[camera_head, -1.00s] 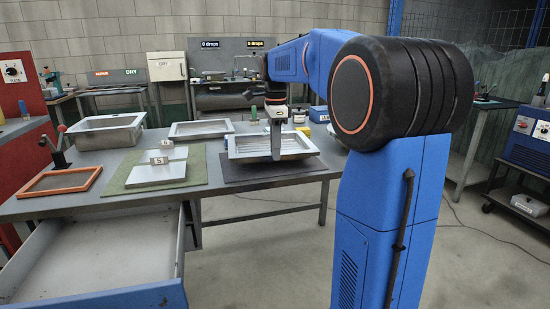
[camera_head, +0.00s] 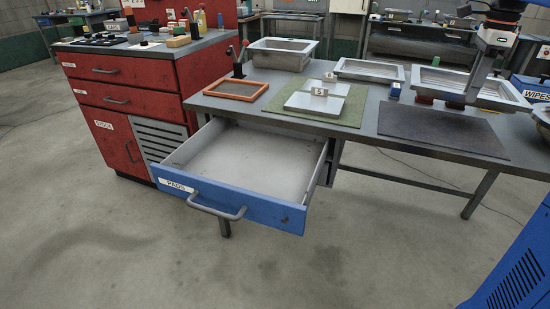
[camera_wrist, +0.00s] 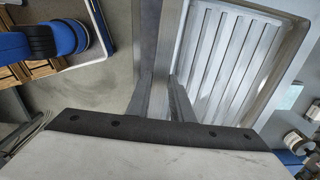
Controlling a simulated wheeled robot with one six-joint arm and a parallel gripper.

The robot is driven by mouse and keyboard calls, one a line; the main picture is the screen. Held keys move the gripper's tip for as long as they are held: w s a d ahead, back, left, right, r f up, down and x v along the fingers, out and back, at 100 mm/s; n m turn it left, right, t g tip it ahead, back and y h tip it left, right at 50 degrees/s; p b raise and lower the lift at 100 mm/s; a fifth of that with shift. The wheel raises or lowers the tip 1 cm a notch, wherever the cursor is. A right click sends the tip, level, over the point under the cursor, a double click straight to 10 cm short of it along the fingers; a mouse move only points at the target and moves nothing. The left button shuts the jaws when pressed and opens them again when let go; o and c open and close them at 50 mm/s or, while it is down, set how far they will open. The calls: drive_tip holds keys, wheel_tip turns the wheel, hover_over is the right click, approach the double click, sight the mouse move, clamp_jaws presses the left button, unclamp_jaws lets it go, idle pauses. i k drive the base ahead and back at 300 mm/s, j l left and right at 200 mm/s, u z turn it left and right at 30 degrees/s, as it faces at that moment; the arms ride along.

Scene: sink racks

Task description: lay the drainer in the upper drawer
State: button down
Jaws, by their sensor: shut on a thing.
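The drainer (camera_head: 452,85) is a shallow grey metal tray with a raised rim. It hangs above the table, over the back of the dark mat (camera_head: 435,128). My gripper (camera_head: 474,92) is shut on its rim; in the wrist view my gripper (camera_wrist: 165,100) has its fingers at the rim, and the drainer's ribbed floor (camera_wrist: 220,55) shows to their right. A blue-fronted drawer (camera_head: 235,195) labelled PADS is pulled out under the table's left part. Its pale inside (camera_head: 250,155) looks empty. I cannot see whether another drawer lies below it.
A red cabinet (camera_head: 125,85) with shut drawers stands left of the table. On the table are an orange-framed screen (camera_head: 236,90), a green mat (camera_head: 345,112) with pale plates, a deep metal basin (camera_head: 280,57) and another tray (camera_head: 368,70). The floor before the drawer is clear.

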sight(256, 163)
drive_tip(key=i+l+u, duration=0.1)
drive_tip(key=l+u, duration=0.4)
drive_tip(key=l, duration=0.25)
drive_tip(key=u, duration=1.8)
drive_tip(key=i+l, duration=0.05)
